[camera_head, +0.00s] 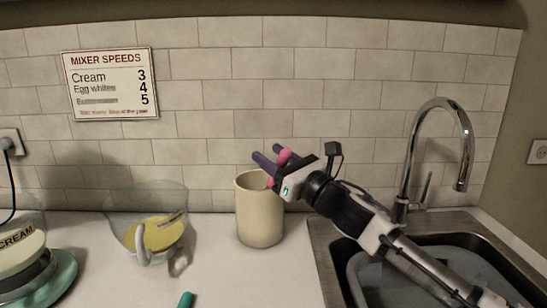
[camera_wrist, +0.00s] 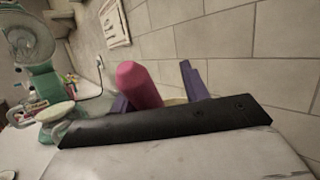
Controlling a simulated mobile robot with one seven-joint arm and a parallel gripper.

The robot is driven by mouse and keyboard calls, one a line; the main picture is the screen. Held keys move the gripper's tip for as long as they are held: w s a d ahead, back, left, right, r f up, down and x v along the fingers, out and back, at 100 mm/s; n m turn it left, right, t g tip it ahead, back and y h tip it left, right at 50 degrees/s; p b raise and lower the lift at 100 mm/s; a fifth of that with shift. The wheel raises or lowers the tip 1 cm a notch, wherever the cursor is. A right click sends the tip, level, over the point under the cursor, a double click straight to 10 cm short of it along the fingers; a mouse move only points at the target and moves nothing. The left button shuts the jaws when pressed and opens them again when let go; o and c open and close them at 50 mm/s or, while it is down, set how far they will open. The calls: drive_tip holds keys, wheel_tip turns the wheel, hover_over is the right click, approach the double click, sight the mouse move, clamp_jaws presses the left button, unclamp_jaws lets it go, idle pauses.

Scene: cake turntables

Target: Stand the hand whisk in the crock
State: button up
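The cream crock (camera_head: 260,215) stands upright on the counter, left of the sink. The whisk shows only as a pink handle (camera_head: 284,156), at the crock's mouth; its lower part is hidden behind the crock's wall. In the wrist view the pink handle (camera_wrist: 138,85) points up between the purple fingers. My gripper (camera_head: 270,163) is over the crock's rim, reaching in from the right. Its fingers stand apart around the handle, with a gap showing between the handle and the right finger in the wrist view. A bit of crock shows behind.
A clear jug (camera_head: 120,222) with yellow contents stands left of the crock. A teal item (camera_head: 186,300) lies at the front edge of view. The sink (camera_head: 325,235) and tall tap (camera_head: 410,150) are right. The tiled wall is close behind.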

drive_tip(key=b+v, duration=0.3)
drive_tip(key=v, duration=1.1)
drive_tip(key=shift+a, duration=0.1)
idle(0.4)
